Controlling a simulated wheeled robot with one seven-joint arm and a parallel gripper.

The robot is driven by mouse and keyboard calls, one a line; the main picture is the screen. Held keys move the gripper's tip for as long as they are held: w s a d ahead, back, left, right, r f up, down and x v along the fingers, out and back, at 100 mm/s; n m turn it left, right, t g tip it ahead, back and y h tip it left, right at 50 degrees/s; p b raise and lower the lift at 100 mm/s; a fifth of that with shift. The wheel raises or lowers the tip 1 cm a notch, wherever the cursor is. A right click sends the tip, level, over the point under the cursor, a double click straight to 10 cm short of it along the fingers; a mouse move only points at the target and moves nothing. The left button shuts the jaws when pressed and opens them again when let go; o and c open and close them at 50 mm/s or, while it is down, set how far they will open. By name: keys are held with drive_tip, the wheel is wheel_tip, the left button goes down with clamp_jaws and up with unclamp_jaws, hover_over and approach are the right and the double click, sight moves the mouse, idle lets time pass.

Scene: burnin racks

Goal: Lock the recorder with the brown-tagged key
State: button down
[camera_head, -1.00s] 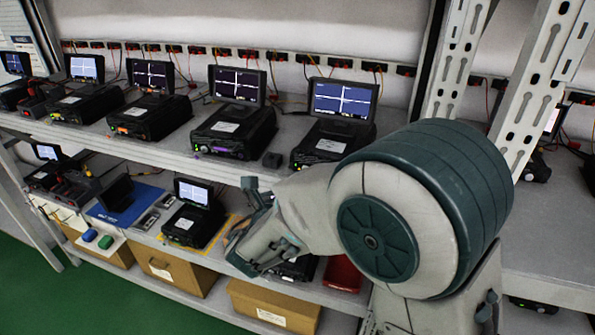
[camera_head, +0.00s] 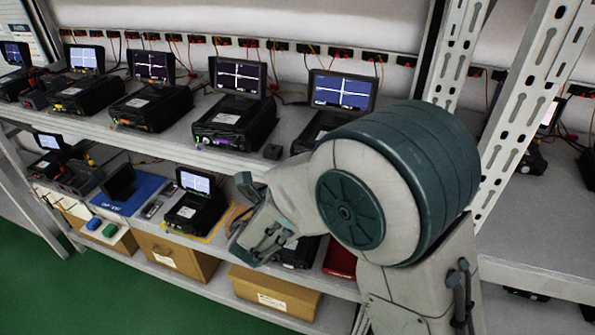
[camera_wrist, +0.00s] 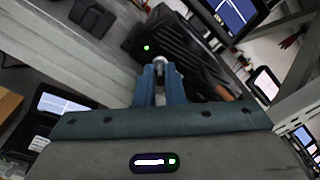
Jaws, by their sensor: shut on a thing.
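My gripper (camera_wrist: 160,72) shows in the wrist view with its two blue fingers close together. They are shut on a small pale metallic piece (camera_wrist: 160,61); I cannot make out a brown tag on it. Just beyond the fingertips is a black recorder (camera_wrist: 185,50) with a green light. Its screen (camera_wrist: 236,14) shows white lines on blue. I cannot tell whether the held piece touches the recorder. In the head view this seems to be the rightmost upper-shelf recorder (camera_head: 310,130), partly hidden by my arm. My fingertips are not clear there.
More recorders (camera_head: 235,120) stand along the upper shelf to the left. A slotted rack post (camera_head: 520,110) rises at right.

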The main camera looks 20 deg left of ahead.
drive_tip(key=c, duration=1.9)
unclamp_jaws()
drive_tip(key=shift+s, duration=0.1)
drive_tip(key=s+a+b, duration=0.2)
drive_tip(key=s, duration=1.1)
drive_tip(key=shift+s+b, duration=0.3)
drive_tip(key=shift+b, duration=0.05)
